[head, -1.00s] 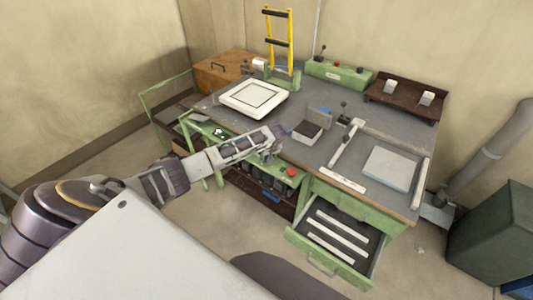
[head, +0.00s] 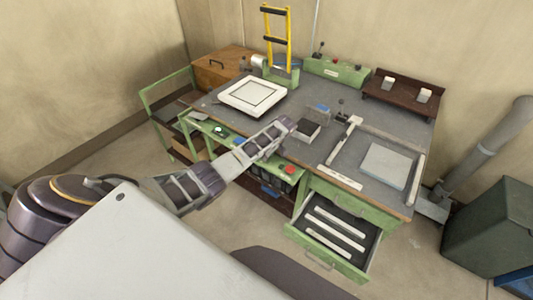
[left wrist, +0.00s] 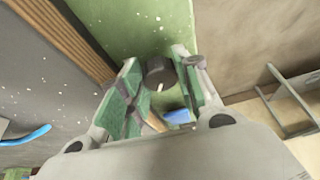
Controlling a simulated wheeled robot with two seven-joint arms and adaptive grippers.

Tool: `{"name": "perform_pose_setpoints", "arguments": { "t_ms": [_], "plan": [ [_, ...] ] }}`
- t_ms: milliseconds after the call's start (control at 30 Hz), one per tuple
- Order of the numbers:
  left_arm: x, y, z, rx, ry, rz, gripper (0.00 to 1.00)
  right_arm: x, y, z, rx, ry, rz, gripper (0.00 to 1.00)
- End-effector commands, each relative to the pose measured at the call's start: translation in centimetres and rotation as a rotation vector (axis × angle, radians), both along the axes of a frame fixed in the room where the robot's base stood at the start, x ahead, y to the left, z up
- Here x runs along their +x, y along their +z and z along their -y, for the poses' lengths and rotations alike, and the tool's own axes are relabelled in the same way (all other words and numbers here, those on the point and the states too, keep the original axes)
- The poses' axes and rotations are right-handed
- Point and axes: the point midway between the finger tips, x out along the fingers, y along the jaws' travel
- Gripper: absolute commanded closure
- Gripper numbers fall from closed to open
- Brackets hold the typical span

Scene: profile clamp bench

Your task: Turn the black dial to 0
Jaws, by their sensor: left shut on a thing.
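The black dial (left wrist: 157,71) sits on a green panel (left wrist: 130,25) in the left wrist view, between the two green-padded fingers of my left gripper (left wrist: 158,95). A short white mark shows on the dial's face; I cannot read any number beside it. My left gripper also shows in the head view (head: 287,125), at the front edge of the bench. It is shut on the dial. In the head view the dial is hidden behind my gripper. My right gripper is not in view.
A red button (head: 289,170) is on the bench front, right of my left gripper. An open green drawer (head: 325,262) juts out below. A white framed plate (head: 253,96) and a small dark-topped box (head: 307,132) stand on the bench top.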

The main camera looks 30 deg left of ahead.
Motion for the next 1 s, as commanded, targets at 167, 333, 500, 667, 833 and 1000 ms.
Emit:
{"name": "perform_pose_setpoints", "arguments": {
  "t_ms": [167,333,500,667,833,1000],
  "plan": [
    [-0.01,-0.03,-0.08,0.002,0.027,-0.002,0.91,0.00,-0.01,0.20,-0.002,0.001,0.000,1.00],
    [-0.01,-0.01,-0.13,0.002,0.031,-0.001,0.91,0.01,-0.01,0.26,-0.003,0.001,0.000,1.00],
    [0.00,0.00,-0.14,0.002,0.030,0.000,0.91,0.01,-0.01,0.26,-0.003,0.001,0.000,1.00],
    [0.00,0.00,-0.12,0.002,0.029,-0.001,0.58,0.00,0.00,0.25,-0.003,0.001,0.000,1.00],
    [0.04,0.01,-0.08,0.001,0.029,0.000,0.58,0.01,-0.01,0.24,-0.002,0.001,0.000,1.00],
    [0.07,0.03,-0.05,0.001,0.026,0.001,0.58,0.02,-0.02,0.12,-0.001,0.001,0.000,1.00]
  ]
}}
